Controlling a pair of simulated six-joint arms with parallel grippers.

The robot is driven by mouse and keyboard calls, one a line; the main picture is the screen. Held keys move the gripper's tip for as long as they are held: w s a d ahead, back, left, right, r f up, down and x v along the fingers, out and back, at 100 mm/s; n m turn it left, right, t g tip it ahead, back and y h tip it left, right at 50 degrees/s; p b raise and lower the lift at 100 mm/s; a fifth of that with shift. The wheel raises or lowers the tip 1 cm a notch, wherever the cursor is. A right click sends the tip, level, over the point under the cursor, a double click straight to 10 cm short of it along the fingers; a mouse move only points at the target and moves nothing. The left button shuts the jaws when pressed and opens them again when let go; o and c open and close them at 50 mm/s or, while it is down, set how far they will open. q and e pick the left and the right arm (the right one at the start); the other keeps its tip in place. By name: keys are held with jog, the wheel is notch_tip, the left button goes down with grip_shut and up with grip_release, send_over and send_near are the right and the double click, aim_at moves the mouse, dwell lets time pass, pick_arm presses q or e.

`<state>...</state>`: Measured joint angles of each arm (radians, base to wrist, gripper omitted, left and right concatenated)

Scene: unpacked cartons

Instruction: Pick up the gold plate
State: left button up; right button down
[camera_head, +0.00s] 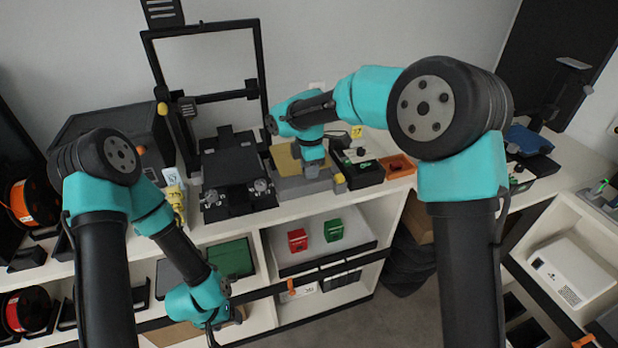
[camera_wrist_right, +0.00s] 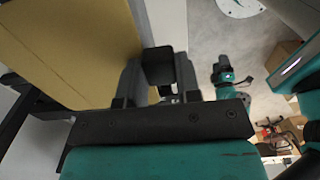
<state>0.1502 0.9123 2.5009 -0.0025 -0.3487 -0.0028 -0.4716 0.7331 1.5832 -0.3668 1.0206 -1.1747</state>
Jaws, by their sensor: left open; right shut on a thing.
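The gold plate (camera_head: 284,158) lies on a grey stand on the worktop, right of the black printer. In the right wrist view the plate (camera_wrist_right: 75,45) fills the upper left, tilted across the picture. My right gripper (camera_head: 313,170) is at the plate's right side, pointing down. In the wrist view its fingers (camera_wrist_right: 158,80) are closed on a small dark tab at the plate's edge. In the head view the arm hides part of the plate. My left gripper (camera_head: 212,338) is open and empty, low in front of the shelves.
A black open-frame printer (camera_head: 235,170) stands left of the plate. A black box (camera_head: 358,170) and an orange tray (camera_head: 397,166) stand to its right. A red box (camera_head: 297,240) and a green box (camera_head: 333,230) sit on the shelf below.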

notch_tip(320, 180, up, 5)
jog(key=shift+f, duration=0.2)
dwell(0.5)
